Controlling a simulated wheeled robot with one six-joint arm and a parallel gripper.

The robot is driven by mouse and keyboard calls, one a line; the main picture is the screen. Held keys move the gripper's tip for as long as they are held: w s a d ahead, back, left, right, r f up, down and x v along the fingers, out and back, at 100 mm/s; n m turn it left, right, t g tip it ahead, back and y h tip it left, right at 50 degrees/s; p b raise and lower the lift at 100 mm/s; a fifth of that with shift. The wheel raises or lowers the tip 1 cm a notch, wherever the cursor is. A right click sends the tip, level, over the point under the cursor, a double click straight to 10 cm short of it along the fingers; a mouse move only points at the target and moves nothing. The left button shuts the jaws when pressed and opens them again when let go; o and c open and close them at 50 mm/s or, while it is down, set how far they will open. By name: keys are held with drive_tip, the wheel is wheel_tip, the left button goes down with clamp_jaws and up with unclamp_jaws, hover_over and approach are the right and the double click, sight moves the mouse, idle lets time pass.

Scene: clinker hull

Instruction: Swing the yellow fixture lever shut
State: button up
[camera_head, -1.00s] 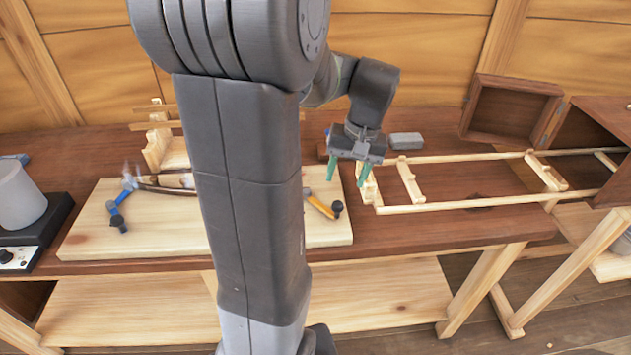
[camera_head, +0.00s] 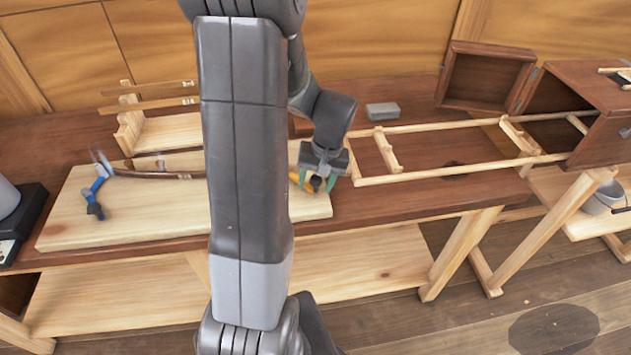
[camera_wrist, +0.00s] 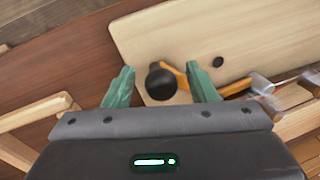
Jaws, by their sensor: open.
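The yellow lever (camera_wrist: 176,76) with its round black knob (camera_wrist: 161,84) shows in the wrist view at the edge of the pale fixture board (camera_wrist: 140,28). The knob lies between the two green fingertips of my open gripper (camera_wrist: 162,86); I cannot tell whether either finger touches it. In the head view my gripper (camera_head: 317,183) is over the board's right end, with the knob (camera_head: 316,181) between its fingers and part of the yellow lever (camera_head: 296,179) beside it. A blue lever (camera_head: 98,185) stands at the board's left. My arm hides the middle of the board.
A light wooden ladder-like frame (camera_head: 420,178) runs right from beside my gripper to a dark open box (camera_head: 575,110). A grey block (camera_head: 382,111) lies behind it. A wooden rack (camera_head: 165,130) stands behind the board. The dark bench top (camera_head: 375,209) is bare in front of the frame.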

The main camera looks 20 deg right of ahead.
drive_tip(key=shift+a+f, duration=0.1)
drive_tip(key=shift+f, duration=0.25)
drive_tip(key=shift+c, duration=0.4)
clamp_jaws()
